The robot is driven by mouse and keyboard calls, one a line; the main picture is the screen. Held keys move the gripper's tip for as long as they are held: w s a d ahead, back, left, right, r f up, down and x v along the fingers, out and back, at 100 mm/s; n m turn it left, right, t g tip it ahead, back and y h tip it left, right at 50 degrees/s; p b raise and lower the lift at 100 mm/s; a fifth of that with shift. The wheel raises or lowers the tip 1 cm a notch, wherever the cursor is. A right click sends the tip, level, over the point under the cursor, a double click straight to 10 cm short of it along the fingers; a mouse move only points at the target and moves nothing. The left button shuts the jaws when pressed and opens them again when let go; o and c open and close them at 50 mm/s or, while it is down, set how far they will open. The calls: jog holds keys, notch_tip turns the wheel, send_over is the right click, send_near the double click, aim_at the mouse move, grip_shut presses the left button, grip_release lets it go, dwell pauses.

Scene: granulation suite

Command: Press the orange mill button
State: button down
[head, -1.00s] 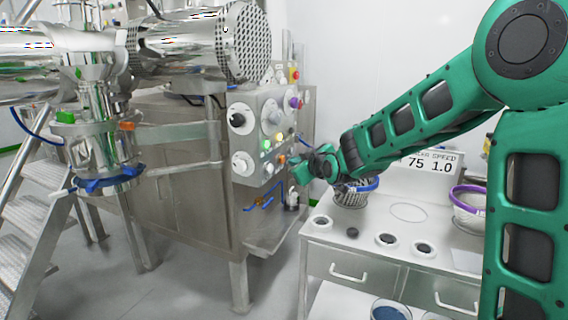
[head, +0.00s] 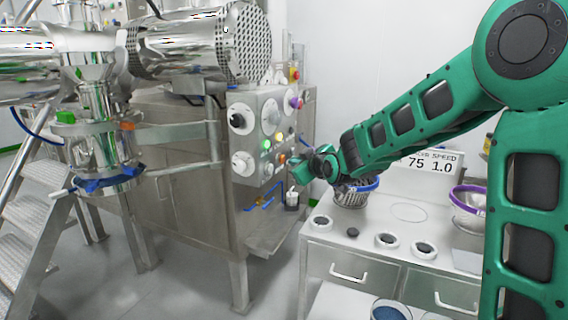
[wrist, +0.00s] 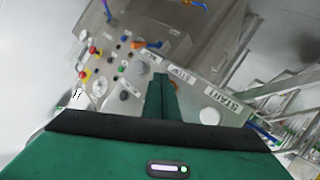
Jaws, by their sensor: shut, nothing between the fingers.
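The orange button (head: 281,159) is on the lower right of the grey control panel (head: 247,105) on the steel machine. My gripper (head: 294,166) is shut and empty, just right of the orange button in the head view; I cannot tell from there whether it touches. In the wrist view, my closed fingers (wrist: 160,78) point at the labelled panel (wrist: 196,92).
A black knob (head: 237,120) is on the panel's left. A white bench (head: 345,236) with bowls and small cups stands below my arm. Metal steps (head: 30,215) are at left.

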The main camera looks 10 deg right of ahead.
jog(key=shift+w+a, duration=0.1)
jog(key=shift+a, duration=0.05)
dwell(0.3)
jog(key=shift+w+a+r, duration=0.1)
jog(key=shift+w+a, duration=0.35)
jog(key=shift+a, duration=0.2)
dwell(0.9)
dwell(0.3)
jog(key=shift+s+d, duration=0.55)
jog(key=shift+d, duration=0.2)
jog(key=shift+s+d, duration=0.75)
jog(key=shift+d, duration=0.3)
jog(key=shift+s+d, duration=0.7)
jog(key=shift+d, duration=0.3)
